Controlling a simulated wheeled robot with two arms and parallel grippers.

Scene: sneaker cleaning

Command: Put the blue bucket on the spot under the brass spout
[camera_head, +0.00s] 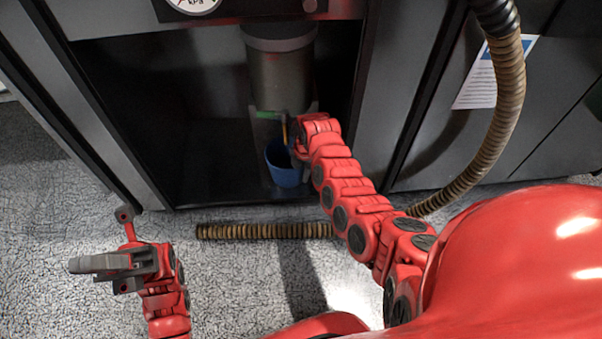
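The blue bucket (284,166) is upright inside the dark open cabinet, near its front edge. A narrow yellowish piece, likely the brass spout (285,129), hangs below the grey cylinder (279,72) and above the bucket's opening. The exact spot under it is hidden by the bucket and shadow. My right gripper (299,148) is at the bucket's right rim; its fingers are mostly hidden by my wrist, so its grip is unclear. My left gripper (105,267) is over the floor at lower left, away from the bucket; its finger gap is hard to make out.
The cabinet's side posts and bottom edge (225,198) frame the opening. A ribbed brown hose (265,231) lies on the floor before it and rises at right. A paper sheet (490,76) is on the right panel. The cabinet's left interior looks clear but dark.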

